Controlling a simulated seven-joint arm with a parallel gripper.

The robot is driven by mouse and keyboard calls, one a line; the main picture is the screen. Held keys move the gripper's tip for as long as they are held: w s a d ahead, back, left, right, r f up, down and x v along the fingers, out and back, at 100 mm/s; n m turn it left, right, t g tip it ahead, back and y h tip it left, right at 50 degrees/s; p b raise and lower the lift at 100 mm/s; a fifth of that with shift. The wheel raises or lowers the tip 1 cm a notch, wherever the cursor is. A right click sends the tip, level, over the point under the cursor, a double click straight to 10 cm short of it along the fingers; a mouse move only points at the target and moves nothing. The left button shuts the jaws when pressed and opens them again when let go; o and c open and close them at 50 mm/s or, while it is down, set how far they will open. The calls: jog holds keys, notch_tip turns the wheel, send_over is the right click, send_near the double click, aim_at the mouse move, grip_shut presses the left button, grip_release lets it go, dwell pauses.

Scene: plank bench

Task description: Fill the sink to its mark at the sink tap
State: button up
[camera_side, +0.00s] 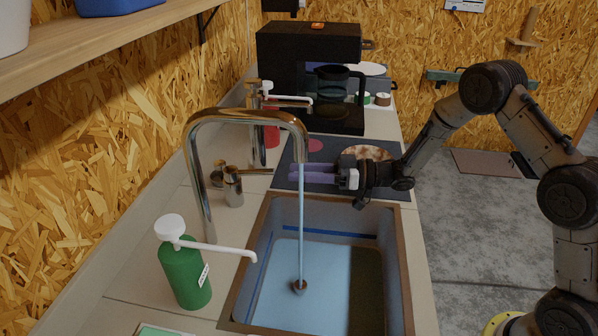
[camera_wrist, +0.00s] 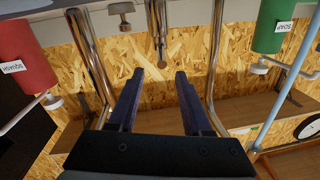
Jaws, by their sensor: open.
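The sink (camera_side: 402,250) is a grey basin with a wooden rim in the side view. A blue line (camera_side: 330,233) runs around its inner wall as the mark. Water (camera_side: 310,275) covers the bottom, and its surface looks a little below the line. A thin stream (camera_side: 301,215) falls from the curved chrome tap (camera_side: 196,140). The tap's valve (camera_side: 232,188) has a short lever (camera_side: 256,171) pointing right. My gripper (camera_side: 292,174) is open and empty beyond the sink, its purple fingertips close to the lever's end. The wrist view shows the lever (camera_wrist: 160,52) ahead, between the open fingers (camera_wrist: 160,74).
A green soap bottle (camera_side: 186,275) with a white pump stands left of the sink. A red bottle (camera_side: 271,135) stands by a second tap farther back. A dark mat (camera_side: 285,178), pizza (camera_side: 367,153) and coffee machine (camera_side: 300,50) lie behind. A shelf (camera_side: 90,40) overhangs the left.

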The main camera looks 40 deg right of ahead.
aim_at(251, 174)
jog(key=shift+s+a+r, duration=0.1)
jog(key=shift+a, duration=0.05)
jog(key=c, duration=0.5)
jog(key=shift+s+a+r+n, duration=0.15)
jog(key=shift+a+n, duration=0.1)
jog(key=shift+n, duration=0.25)
jog(key=shift+c, duration=1.1)
jog(key=s+n, duration=0.1)
jog(key=n, duration=0.1)
jog(key=s+a+r+n+t+h, duration=0.1)
jog(key=s+a+n, duration=0.1)
jog(key=n, duration=0.1)
jog(key=shift+a+r+n+t, duration=0.15)
jog(key=shift+r+n+t, duration=0.15)
jog(key=shift+r, duration=0.05)
grip_shut()
jog(key=s+a+n+t+h, duration=0.1)
jog(key=s+n+h, duration=0.2)
jog(key=s+n, duration=0.4)
jog(key=w+a+f+n, duration=0.1)
jog(key=w+a, duration=0.2)
jog(key=w, duration=0.9)
jog(key=shift+w+a+f, duration=0.15)
jog(key=shift+w+f, duration=0.1)
jog(key=shift+f, duration=0.15)
